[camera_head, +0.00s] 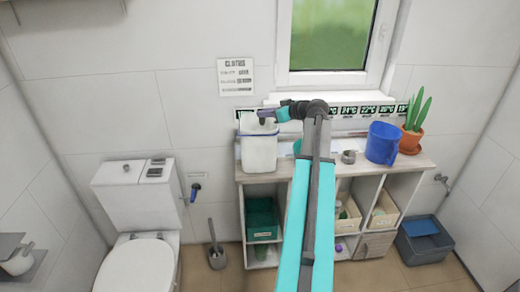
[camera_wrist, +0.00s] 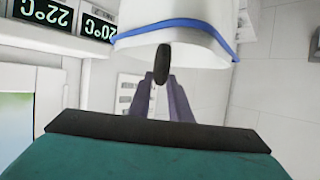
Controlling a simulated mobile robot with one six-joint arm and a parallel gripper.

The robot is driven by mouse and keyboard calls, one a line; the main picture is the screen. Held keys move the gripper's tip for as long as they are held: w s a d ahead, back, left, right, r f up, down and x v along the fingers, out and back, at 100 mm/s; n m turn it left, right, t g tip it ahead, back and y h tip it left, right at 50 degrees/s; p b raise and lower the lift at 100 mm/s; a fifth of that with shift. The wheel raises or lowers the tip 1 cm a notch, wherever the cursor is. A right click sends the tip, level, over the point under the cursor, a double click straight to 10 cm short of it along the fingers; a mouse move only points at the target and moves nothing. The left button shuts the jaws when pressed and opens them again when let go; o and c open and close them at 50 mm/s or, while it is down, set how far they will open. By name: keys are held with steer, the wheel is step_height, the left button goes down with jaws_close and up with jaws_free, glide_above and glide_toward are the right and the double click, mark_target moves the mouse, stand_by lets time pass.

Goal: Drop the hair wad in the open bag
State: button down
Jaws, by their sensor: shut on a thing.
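The open bag (camera_head: 259,155) is a white liner in a white bin with a blue band, standing on the left end of the cabinet top. In the wrist view, the picture is upside down and the bag (camera_wrist: 187,42) shows at the top. My gripper (camera_head: 263,115) is at the bag's mouth, reaching in from the right. In the wrist view, my gripper (camera_wrist: 161,82) is shut on a small dark oval hair wad (camera_wrist: 161,64). The wad overlaps the bag's edge in that view. I cannot tell whether it is inside the mouth. The bag's inside is hidden.
A small metal cup (camera_head: 348,157), a blue jug (camera_head: 382,143) and a potted plant (camera_head: 412,135) stand to the right on the cabinet top (camera_head: 330,166). A window sill and a row of temperature signs are behind. A toilet (camera_head: 140,258) stands to the left.

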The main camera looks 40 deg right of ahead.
steer(key=c, duration=1.5)
jaws_free()
steer(key=shift+c, duration=0.2)
steer(key=shift+s, duration=0.1)
steer(key=b+v, duration=0.4)
steer(key=v, duration=0.9)
steer(key=shift+s+r+b, duration=0.2)
steer(key=shift+s+b, duration=0.05)
steer(key=shift+b, duration=0.1)
steer(key=shift+s, duration=0.1)
